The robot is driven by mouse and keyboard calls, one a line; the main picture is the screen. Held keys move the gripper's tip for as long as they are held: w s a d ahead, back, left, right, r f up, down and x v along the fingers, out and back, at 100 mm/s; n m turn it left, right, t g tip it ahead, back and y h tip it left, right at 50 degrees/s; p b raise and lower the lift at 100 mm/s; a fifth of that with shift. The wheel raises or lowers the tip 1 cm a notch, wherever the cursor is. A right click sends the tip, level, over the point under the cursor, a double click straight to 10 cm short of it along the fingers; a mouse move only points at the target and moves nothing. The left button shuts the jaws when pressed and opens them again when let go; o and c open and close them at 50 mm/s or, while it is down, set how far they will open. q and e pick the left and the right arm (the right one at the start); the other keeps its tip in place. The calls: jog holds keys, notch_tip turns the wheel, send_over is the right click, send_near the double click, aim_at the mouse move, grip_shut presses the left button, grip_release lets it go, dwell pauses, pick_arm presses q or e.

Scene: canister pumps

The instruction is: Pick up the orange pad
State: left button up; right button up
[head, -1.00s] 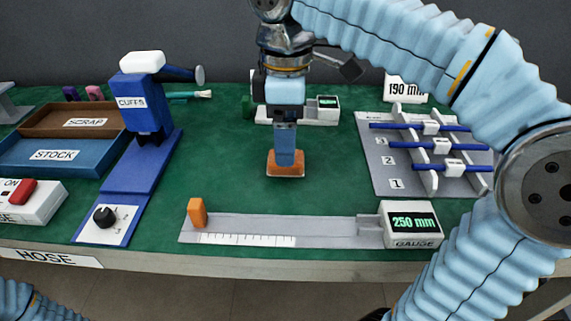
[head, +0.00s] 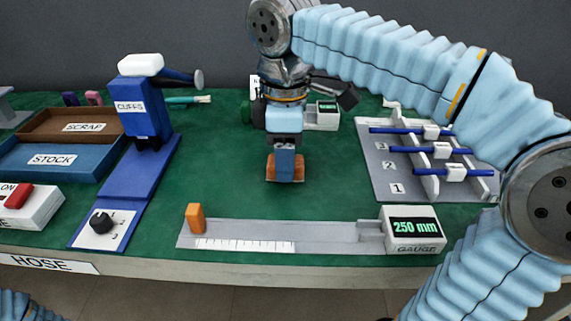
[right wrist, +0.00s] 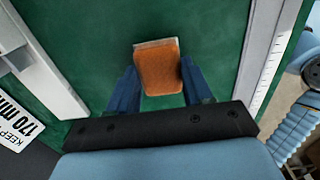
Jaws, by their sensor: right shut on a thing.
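The orange pad (head: 271,170) lies on the green bench mat, in the middle between the gauge and the back of the bench. My right gripper (head: 285,174) points down over it and is shut on it, with a blue finger in front of its middle in the head view. In the right wrist view the pad (right wrist: 158,70) sits between the two blue fingertips (right wrist: 158,92), its far end sticking out beyond them. I cannot see any gap under the pad. My left gripper is out of view.
The gauge (head: 413,229), reading 250 mm, has an orange block (head: 195,218) at its left end. A grey rack (head: 385,185) with blue rods stands right. The blue CUFFS device (head: 144,107), STOCK tray (head: 35,172) and SCRAP tray (head: 110,118) are left. Mat around the pad is clear.

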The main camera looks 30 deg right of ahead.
jog(key=shift+r, duration=0.1)
jog(key=shift+r, duration=0.35)
notch_tip(320, 180, up, 3)
jog(key=shift+f+p, duration=0.1)
jog(key=shift+p, duration=0.4)
jog(key=s+r+p, duration=0.3)
jog(key=s+r, duration=0.6)
jog(key=s, duration=0.5)
jog(key=shift+a+r, duration=0.15)
jog(key=shift+a, duration=0.05)
